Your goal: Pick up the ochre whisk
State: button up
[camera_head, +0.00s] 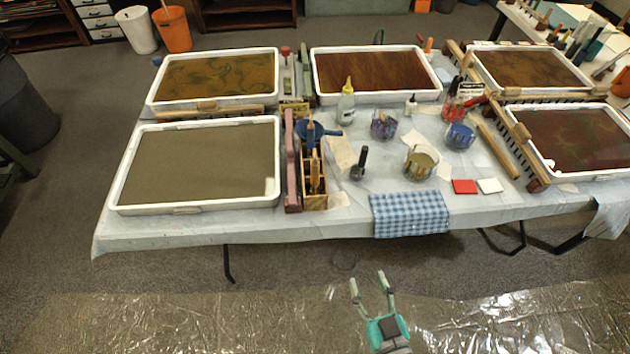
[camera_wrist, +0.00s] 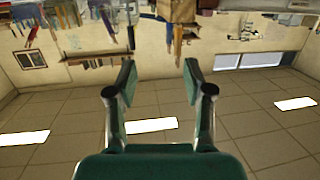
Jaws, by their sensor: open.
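My gripper (camera_head: 367,280) is open and empty in the head view, in front of the table and apart from it, over the plastic-covered floor. Its two spread fingers also show in the wrist view (camera_wrist: 158,78), with nothing between them. A tan-handled tool (camera_head: 315,172) stands upright in a narrow wooden holder (camera_head: 314,201) left of the table's middle; it may be the ochre whisk, but its shape is too small to tell. The wrist view shows no whisk that I can make out; it shows the wall and lit ceiling upside down.
A grey-brown tray (camera_head: 117,197) stands left of the holder, with a mauve bar (camera_head: 291,160) between. A blue funnel-like item (camera_head: 318,131) is just behind. A dark scoop (camera_head: 358,163), glass jars (camera_head: 420,162) and a checked cloth (camera_head: 410,214) lie to the right. Floor before the table is clear.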

jog(key=t, duration=0.2)
send_near(316, 175)
jog(key=shift+y, duration=0.3)
jog(key=shift+w+a+r, duration=0.1)
jog(key=shift+w+a, duration=0.15)
jog(key=shift+w, duration=1.6)
jog(key=shift+w+a+r, duration=0.1)
jog(key=shift+w+a, duration=0.1)
jog(key=shift+w, duration=1.65)
jog(key=shift+w+a, duration=0.25)
jog(key=shift+w, duration=1.6)
grip_shut()
